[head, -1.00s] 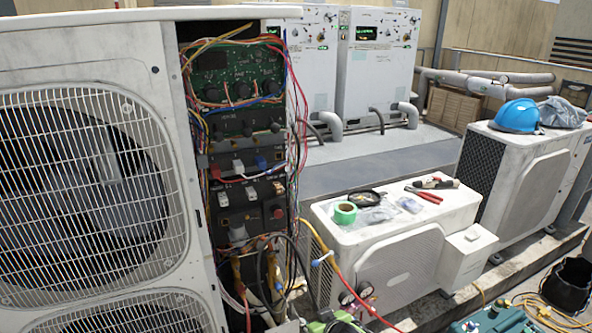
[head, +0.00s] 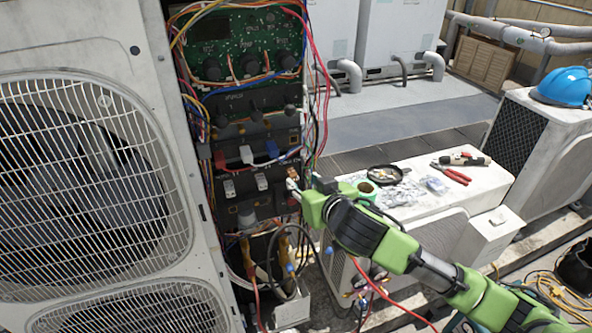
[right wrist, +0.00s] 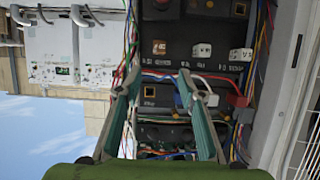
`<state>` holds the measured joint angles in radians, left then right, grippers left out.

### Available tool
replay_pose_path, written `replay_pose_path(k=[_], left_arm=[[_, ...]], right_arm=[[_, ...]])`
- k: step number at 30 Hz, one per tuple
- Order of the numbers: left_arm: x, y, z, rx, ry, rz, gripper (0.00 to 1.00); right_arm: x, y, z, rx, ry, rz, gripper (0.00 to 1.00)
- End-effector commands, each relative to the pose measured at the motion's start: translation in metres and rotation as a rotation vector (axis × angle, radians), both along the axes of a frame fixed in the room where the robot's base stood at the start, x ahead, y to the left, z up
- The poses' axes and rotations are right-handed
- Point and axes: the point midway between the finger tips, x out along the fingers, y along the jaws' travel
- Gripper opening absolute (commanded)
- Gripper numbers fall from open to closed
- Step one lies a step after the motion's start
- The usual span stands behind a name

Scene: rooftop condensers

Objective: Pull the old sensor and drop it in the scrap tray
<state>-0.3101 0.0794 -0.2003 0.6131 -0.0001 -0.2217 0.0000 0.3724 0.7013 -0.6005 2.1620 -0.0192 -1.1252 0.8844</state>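In the open electrical bay, a row of small plugs sits on a black panel. One is brownish (head: 292,174), beside two whitish plugs (head: 262,182); the brownish one also shows in the right wrist view (right wrist: 160,47). No label readable to me marks the old sensor; the brownish plug looks most aged. My right gripper (head: 294,186) reaches in from the right, close to the brownish plug. In the right wrist view its fingers (right wrist: 158,78) are apart with nothing gripped. A grey open tray (head: 292,312) sits low in the bay; I cannot tell whether it is the scrap tray.
Loose coloured wires (head: 318,90) hang along the bay's right edge. A low white condenser (head: 480,190) carries green tape, a black dish (head: 385,173), bags and red pliers (head: 455,175). A blue helmet (head: 565,86) lies on another unit. A fan grille (head: 80,190) fills the left.

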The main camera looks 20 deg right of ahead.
Motion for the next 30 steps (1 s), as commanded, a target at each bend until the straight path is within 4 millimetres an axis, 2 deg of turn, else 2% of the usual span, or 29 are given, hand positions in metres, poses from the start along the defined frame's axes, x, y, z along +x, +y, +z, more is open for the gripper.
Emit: replay_pose_path(k=[5,9,15,21,29,30], left_arm=[[-0.005,0.003,0.010,0.004,0.007,-0.001,0.40],[0.008,0.002,0.016,0.002,-0.010,-0.001,0.40],[0.026,0.000,0.023,-0.002,-0.037,-0.001,0.40],[0.020,0.001,0.024,-0.001,-0.028,0.000,0.40],[0.012,0.000,0.023,-0.001,-0.017,0.000,0.40],[0.012,0.000,0.023,-0.001,-0.017,0.000,0.40]], right_arm=[[0.033,0.000,-0.010,-0.003,0.000,-0.002,0.36],[0.056,0.001,-0.020,-0.002,0.001,-0.001,0.36],[0.079,0.002,-0.030,-0.003,-0.001,-0.001,0.36],[0.089,0.003,-0.035,-0.002,-0.001,0.001,0.36],[0.089,0.003,-0.036,-0.002,-0.001,0.001,0.36],[0.089,0.003,-0.036,-0.002,-0.001,0.001,0.34]])
